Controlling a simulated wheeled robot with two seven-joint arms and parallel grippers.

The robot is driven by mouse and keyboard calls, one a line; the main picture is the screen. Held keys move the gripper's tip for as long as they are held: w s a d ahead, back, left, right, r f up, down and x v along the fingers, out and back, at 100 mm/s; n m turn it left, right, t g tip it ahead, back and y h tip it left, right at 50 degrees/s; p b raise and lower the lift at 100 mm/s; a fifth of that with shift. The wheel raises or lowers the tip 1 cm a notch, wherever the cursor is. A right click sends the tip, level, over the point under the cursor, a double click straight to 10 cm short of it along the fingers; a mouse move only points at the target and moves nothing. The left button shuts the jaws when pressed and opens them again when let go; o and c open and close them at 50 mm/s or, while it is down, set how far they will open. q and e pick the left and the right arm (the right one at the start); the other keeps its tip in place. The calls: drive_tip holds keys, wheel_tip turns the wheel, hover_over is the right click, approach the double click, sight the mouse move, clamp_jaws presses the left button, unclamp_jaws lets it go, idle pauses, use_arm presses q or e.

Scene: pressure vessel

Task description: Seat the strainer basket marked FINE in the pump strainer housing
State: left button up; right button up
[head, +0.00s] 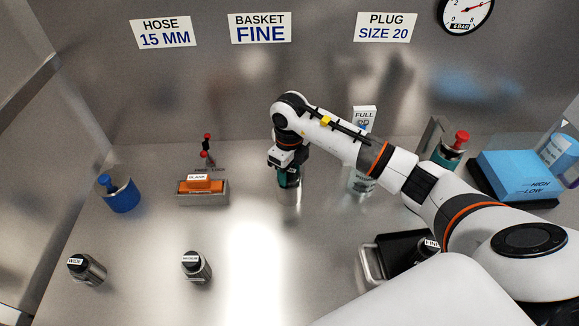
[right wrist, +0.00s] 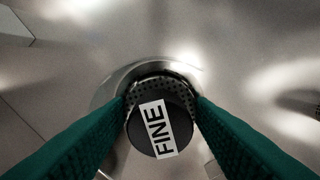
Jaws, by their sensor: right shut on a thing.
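My right gripper (head: 289,176) is shut on the strainer basket marked FINE, above the metal pump strainer housing (head: 291,197). In the right wrist view my right gripper's green fingers (right wrist: 161,108) flank the FINE basket's black cap (right wrist: 146,143), and its perforated metal wall shows. The round metal rim of the housing (right wrist: 103,92) lies around and beneath the basket. I cannot tell how deep the basket sits. In the head view the gripper hides the basket. A sign (head: 261,28) reads BASKET FINE. My left gripper is not in view.
Two black-capped metal canisters (head: 87,269) (head: 196,266) stand at the front left. A blue cup (head: 121,195) and an orange block (head: 203,185) stand behind. A dark tray (head: 372,262) with a partly hidden labelled item lies under my right arm. A blue block (head: 515,172) is far right.

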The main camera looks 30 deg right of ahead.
drive_tip(key=shift+f, duration=0.1)
drive_tip(key=shift+f+b, duration=0.15)
drive_tip(key=shift+b, duration=0.15)
drive_tip(key=o, duration=1.4)
drive_tip(key=shift+c, duration=0.2)
drive_tip(key=shift+r+p, duration=0.35)
drive_tip(key=shift+r, duration=0.05)
drive_tip(key=shift+r+b, duration=0.3)
drive_tip(key=shift+b, duration=0.1)
wheel_tip(320, 180, up, 11)
drive_tip(key=b, duration=0.2)
drive_tip(key=shift+b, duration=0.4)
